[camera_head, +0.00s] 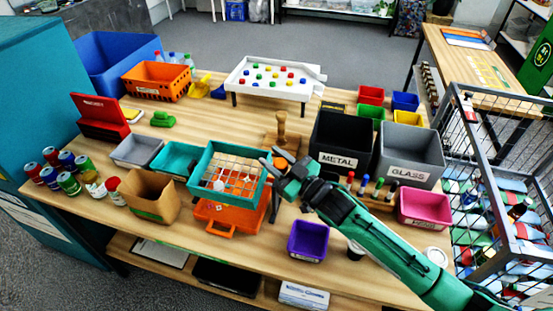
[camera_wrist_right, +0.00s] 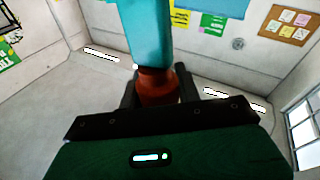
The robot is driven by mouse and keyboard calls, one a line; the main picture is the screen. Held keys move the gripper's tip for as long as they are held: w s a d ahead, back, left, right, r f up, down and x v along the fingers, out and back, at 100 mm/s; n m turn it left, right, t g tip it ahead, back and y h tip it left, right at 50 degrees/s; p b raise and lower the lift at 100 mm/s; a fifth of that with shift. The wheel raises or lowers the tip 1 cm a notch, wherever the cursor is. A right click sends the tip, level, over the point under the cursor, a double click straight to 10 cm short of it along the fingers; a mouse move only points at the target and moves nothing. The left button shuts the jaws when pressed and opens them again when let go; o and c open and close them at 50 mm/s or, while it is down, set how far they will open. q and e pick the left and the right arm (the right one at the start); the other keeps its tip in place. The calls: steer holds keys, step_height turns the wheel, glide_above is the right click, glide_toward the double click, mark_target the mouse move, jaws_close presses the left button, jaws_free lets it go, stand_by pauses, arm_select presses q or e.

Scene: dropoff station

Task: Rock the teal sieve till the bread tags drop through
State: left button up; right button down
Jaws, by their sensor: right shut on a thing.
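The teal sieve (camera_head: 224,198) is a square frame with a wire grid, at the centre of the table in the head view. A few small pale and orange pieces, perhaps bread tags, show in or beneath its grid; I cannot tell which. An orange tray (camera_head: 226,220) with a front handle sits under the sieve. My right gripper (camera_head: 275,164) is at the sieve's right side, shut on its orange-red handle. The right wrist view shows this handle (camera_wrist_right: 158,88) between the fingers, with the teal frame (camera_wrist_right: 145,30) beyond. My left gripper is not in view.
A cardboard box (camera_head: 152,198) and several cans stand left of the sieve. A teal bin (camera_head: 177,160) and grey bin (camera_head: 136,151) lie behind left. A purple bin (camera_head: 307,241) is front right; black METAL (camera_head: 340,145) and grey GLASS (camera_head: 410,155) bins stand right.

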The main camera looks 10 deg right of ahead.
steer(key=shift+s+a+f+n+y+b, duration=0.3)
steer(key=shift+s+n+y+b, duration=0.15)
steer(key=shift+s+n+b, duration=0.35)
steer(key=shift+s+a+f+n+y+b, duration=0.25)
steer(key=shift+s+n+y+b, duration=0.25)
steer(key=shift+n+b, duration=0.45)
steer(key=shift+s+a+f+n+y+b, duration=0.2)
steer(key=shift+s+a+n+y+b, duration=0.15)
steer(key=shift+s+n+b, duration=0.55)
steer(key=shift+n, duration=0.25)
steer(key=c, duration=1)
jaws_free()
steer(key=b+v, duration=0.2)
steer(key=v, duration=0.5)
steer(key=shift+d+b, duration=0.2)
steer(key=shift+b, duration=0.1)
steer(key=shift+s+f, duration=0.1)
